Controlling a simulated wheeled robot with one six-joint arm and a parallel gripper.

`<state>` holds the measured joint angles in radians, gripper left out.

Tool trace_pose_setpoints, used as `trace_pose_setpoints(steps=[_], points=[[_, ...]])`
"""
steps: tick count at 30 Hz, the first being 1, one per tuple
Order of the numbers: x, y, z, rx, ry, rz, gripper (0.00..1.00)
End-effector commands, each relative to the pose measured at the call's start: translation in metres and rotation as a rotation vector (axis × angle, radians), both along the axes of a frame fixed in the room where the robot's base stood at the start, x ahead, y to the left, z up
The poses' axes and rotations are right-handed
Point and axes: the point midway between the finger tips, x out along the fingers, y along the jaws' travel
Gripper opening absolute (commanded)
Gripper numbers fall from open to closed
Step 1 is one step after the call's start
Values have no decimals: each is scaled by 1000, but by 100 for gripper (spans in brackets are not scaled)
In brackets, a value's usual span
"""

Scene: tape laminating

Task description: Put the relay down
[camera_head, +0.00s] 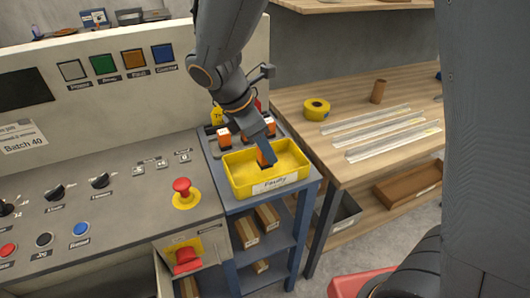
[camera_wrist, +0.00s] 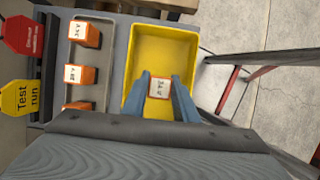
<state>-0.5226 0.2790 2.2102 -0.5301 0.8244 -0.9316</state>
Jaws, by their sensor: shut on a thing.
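The relay (camera_wrist: 159,88) is a small orange block with a white label on top. My gripper (camera_wrist: 160,84) is shut on it, one blue-grey finger on each side.
Other orange relays (camera_wrist: 84,34) (camera_wrist: 80,75) stand in a grey tray left of the bin. A control panel with a red button (camera_head: 182,187) is at left. A wooden bench (camera_head: 320,150) at right holds yellow tape (camera_head: 316,109) and clear strips (camera_head: 385,135).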

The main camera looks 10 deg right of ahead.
Motion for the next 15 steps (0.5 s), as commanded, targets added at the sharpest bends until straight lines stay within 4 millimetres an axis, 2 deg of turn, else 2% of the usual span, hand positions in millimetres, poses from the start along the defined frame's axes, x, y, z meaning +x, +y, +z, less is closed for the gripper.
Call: trace_pose_setpoints(steps=[4,15], points=[[-1,-1,-16,-1,3,-1,3],[0,-1,-20,1,1,-1,3]])
